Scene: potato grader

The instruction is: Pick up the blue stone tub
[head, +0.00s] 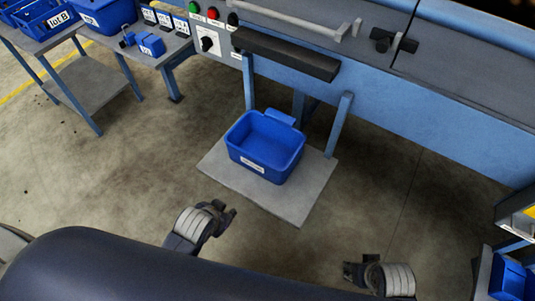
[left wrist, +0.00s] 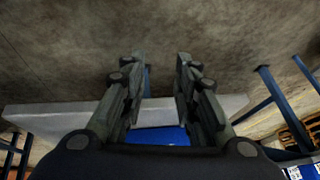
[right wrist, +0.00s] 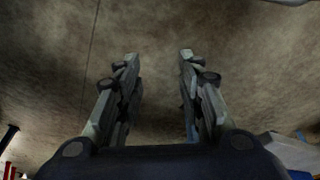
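The blue stone tub (head: 262,165) stands upright on a grey slab on the floor, under the blue machine frame. It looks empty and has a white label on its front. My left gripper (head: 229,213) is in front of the tub and to its left, apart from it. In the left wrist view its fingers (left wrist: 160,75) are spread with nothing between them, and part of the blue tub (left wrist: 160,136) shows behind them. My right gripper (head: 350,272) is to the right and nearer to me, apart from the tub. In the right wrist view its fingers (right wrist: 158,70) are spread and empty over bare floor.
The grey slab (head: 222,176) reaches out around the tub. Blue machine legs (head: 339,123) stand behind it. A control panel (head: 208,35) and a dark bar (head: 285,53) hang above. Tables with blue bins (head: 104,14) are at upper left; a blue bin (head: 507,278) is at lower right.

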